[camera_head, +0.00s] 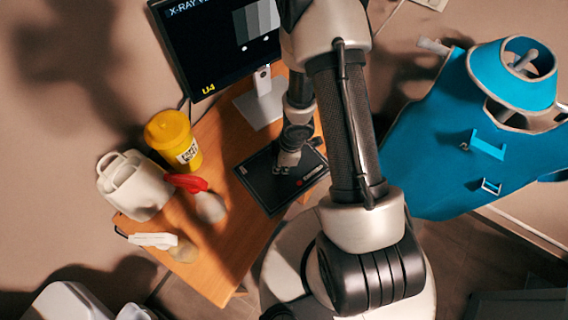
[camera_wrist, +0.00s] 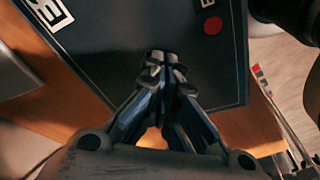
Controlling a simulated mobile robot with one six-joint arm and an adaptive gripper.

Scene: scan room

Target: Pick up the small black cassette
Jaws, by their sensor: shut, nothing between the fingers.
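The black cassette (camera_head: 268,193) lies flat on the wooden table, near its right edge, below the monitor. It has a red dot and white markings on its top. In the wrist view the cassette (camera_wrist: 115,38) fills much of the upper part, with its near edge and right edge visible. My gripper (camera_head: 287,164) is over the cassette in the head view, and its fingers are together with nothing between them. In the wrist view my gripper (camera_wrist: 164,63) points at the cassette's top face; I cannot tell if it touches. My arm hides part of the surroundings.
The wooden table (camera_head: 224,262) also holds a monitor (camera_head: 203,50), a yellow tub (camera_head: 172,136), a white jug-like container (camera_head: 133,187), a red item (camera_head: 187,182) and small pale items. A blue apron (camera_head: 425,150) is at the right. Bare table lies left of the cassette.

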